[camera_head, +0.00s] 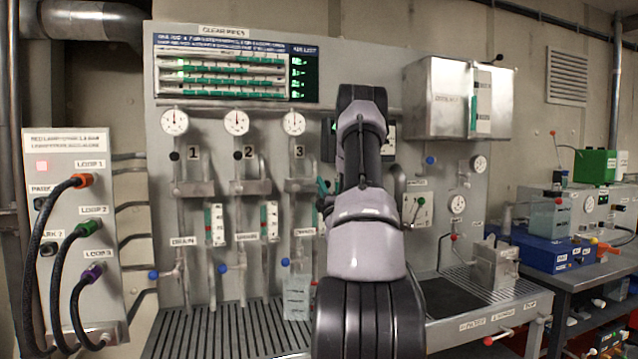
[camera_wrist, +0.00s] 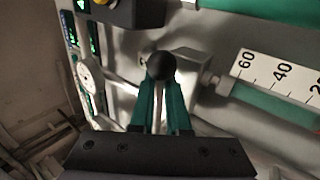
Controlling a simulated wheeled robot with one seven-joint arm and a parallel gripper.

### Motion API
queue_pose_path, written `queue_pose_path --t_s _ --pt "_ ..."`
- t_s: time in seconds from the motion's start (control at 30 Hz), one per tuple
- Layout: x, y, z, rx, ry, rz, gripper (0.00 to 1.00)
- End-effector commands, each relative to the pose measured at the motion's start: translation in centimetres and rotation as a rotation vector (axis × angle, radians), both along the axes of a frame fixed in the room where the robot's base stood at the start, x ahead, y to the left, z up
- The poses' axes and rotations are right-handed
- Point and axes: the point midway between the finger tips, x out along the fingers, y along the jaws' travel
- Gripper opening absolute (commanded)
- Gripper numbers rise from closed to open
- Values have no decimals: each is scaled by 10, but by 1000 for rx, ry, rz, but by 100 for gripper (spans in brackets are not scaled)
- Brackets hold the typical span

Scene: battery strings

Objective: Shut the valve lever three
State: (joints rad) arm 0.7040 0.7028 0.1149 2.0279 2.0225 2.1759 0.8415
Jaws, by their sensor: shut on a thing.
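Columns marked 1, 2 and 3 stand side by side on the grey panel (camera_head: 345,60) in the head view. Valve lever three belongs to the column under the 3 sign (camera_head: 299,152); its knob is not visible there, close to my arm. My gripper (camera_head: 322,190) is mostly hidden by my arm beside that column. In the wrist view, the green fingers of my gripper (camera_wrist: 160,100) are shut on a thin lever rod with a black ball knob (camera_wrist: 161,65) at their tips. The black knobs of lever one (camera_head: 174,155) and lever two (camera_head: 237,155) show clearly.
A round gauge (camera_head: 294,123) sits above column 3. A scale (camera_wrist: 280,78) and a grey valve body (camera_wrist: 190,68) are close to my fingers in the wrist view. A steel box (camera_head: 437,97) juts out at the right. A slotted tray (camera_head: 235,325) runs below.

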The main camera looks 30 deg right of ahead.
Motion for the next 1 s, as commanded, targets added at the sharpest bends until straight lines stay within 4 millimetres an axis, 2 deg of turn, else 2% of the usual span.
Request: queue_pose_path --t_s 0.03,0.67,0.7,0.73,0.77,1.0 --pt "-5 -11 0 17 -11 -24 0" --pt "-6 -11 -6 59 -19 -24 0" --pt "-6 -11 -6 59 -19 -24 29" --pt "-6 -11 -7 59 -18 -26 41" --pt "-6 -11 -7 59 -18 -26 43" --pt "-3 -7 -7 59 -16 -17 43"
